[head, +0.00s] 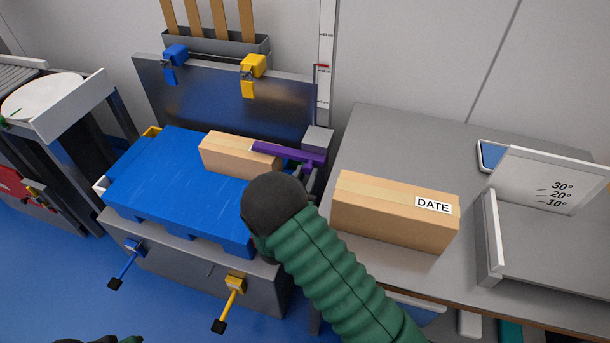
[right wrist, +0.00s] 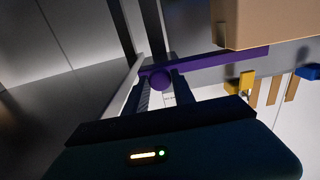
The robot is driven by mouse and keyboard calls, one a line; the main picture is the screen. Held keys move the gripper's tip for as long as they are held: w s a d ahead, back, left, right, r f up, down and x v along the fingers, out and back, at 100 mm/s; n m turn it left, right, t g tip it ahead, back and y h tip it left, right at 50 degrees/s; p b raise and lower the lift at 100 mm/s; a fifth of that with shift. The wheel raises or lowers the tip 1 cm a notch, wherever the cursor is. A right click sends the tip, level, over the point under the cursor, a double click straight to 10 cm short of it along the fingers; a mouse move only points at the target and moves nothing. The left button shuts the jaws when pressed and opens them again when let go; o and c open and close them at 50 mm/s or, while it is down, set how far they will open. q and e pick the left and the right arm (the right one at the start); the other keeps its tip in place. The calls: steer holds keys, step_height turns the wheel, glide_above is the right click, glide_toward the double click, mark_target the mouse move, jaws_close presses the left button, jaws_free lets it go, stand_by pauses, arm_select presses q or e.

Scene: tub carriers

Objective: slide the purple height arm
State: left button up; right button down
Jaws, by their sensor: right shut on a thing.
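The purple height arm (head: 290,153) is a flat bar reaching left from a grey block (head: 318,140) by the upright scale. Its free end lies over the top of a brown box (head: 226,157) on the blue pallet; I cannot tell if they touch. In the right wrist view the arm (right wrist: 215,60) has a round purple knob (right wrist: 160,78). My right gripper (right wrist: 162,88) is shut on this knob, with one finger on each side. In the head view my dark wrist and green sleeve hide part of it. Only a sliver of my left arm shows at the bottom left.
The blue pallet (head: 160,190) sits on a grey base with blue (head: 125,263) and yellow (head: 230,302) handles. The scale (head: 326,60) stands behind. Right of my forearm, a box marked DATE (head: 390,212) lies on a grey table (head: 400,150), near an angle-marked stand (head: 545,180).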

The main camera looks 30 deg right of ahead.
step_height(320, 180, up, 19)
steer(key=p, duration=1.3)
steer(key=shift+w, duration=0.15)
steer(key=shift+t, duration=0.3)
steer(key=c, duration=1.3)
jaws_free()
steer(key=shift+c, duration=0.2)
steer(key=shift+o, duration=1.4)
steer(key=shift+f, duration=0.15)
steer(key=shift+f, duration=0.1)
